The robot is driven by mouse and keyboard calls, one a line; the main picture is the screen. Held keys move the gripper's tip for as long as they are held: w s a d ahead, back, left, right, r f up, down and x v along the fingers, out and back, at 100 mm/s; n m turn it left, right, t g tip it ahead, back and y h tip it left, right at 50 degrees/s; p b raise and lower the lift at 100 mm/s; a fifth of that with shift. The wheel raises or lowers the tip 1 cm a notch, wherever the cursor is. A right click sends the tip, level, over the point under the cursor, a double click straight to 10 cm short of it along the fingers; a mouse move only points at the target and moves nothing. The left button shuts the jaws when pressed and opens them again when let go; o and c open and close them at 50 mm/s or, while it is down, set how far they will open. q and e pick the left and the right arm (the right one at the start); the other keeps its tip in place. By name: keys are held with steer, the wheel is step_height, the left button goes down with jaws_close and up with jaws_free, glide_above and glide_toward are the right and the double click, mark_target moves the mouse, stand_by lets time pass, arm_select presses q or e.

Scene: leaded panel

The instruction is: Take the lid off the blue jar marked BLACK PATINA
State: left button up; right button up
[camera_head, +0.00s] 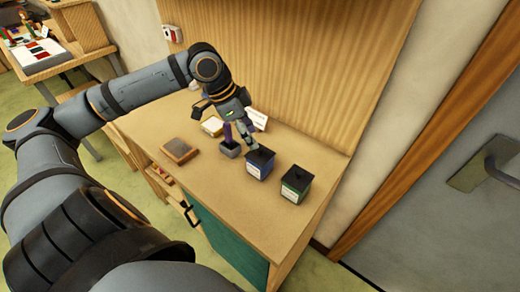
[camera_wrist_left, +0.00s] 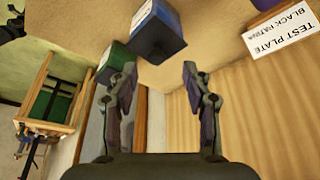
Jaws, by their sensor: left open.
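The blue jar (camera_head: 259,170) with a white label and a dark lid (camera_head: 262,155) stands on the bench. Its lid is on. My left gripper (camera_head: 246,143) is open, with its fingertips close to the lid at its upper left. In the left wrist view the blue jar (camera_wrist_left: 172,30) and its dark lid (camera_wrist_left: 152,42) lie just beyond the open fingers (camera_wrist_left: 160,75), with nothing between them. Contact cannot be told. The writing on the jar is not readable. My right gripper is not in view.
A green jar (camera_head: 295,184) with a dark lid stands right of the blue one. A small grey block (camera_head: 229,149) stands to its left. A wooden block (camera_head: 179,151) lies further left. A card reading "BLACK PATINA TEST PLATE" (camera_wrist_left: 283,30) is behind. The bench front is clear.

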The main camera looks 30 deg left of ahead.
mark_target(260, 152)
arm_select(q)
steer(key=shift+d+f, duration=0.25)
steer(key=shift+p+x, duration=0.6)
steer(key=shift+x, duration=1.75)
steer(key=shift+s, duration=0.15)
steer(key=c, duration=1)
